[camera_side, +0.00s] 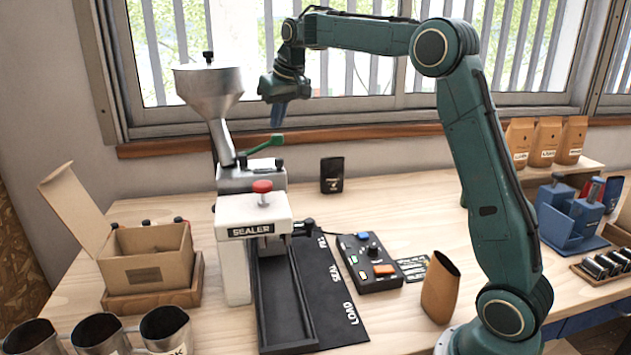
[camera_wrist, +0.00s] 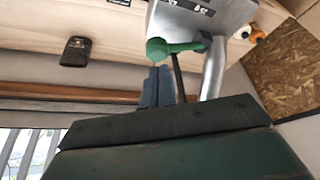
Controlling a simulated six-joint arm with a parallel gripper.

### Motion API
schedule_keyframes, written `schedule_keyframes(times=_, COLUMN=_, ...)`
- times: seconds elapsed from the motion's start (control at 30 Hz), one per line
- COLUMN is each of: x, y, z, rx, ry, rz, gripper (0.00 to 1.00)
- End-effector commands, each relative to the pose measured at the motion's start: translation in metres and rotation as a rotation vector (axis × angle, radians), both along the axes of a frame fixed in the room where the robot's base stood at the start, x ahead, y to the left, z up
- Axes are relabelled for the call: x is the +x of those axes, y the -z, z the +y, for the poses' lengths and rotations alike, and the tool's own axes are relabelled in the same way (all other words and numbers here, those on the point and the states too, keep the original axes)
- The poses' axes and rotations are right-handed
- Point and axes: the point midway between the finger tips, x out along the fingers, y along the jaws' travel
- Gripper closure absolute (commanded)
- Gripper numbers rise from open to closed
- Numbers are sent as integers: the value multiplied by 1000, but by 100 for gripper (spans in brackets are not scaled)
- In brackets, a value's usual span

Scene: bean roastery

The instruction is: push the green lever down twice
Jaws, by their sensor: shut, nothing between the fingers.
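The green lever (camera_side: 266,144) sticks out to the right from the machine below the metal hopper (camera_side: 209,88), its free end tilted upward. In the wrist view the lever (camera_wrist: 178,47) ends in a round green knob. My gripper (camera_side: 279,115) is shut and empty, pointing down above the lever, with a gap between them in the side view. In the wrist view the closed fingers (camera_wrist: 157,85) appear just below the knob in the picture; I cannot tell the exact distance.
The sealer (camera_side: 240,211) with a red knob stands in front of the lever. A black pouch (camera_side: 332,175) stands to the right at the back. The window is behind my arm.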

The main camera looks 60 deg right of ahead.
Motion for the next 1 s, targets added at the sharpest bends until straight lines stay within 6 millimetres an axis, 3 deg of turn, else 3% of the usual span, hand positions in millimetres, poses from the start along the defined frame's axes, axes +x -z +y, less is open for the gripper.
schedule_keyframes(times=1.0, x=0, y=13, z=0, rx=0, ry=0, rz=0, gripper=100)
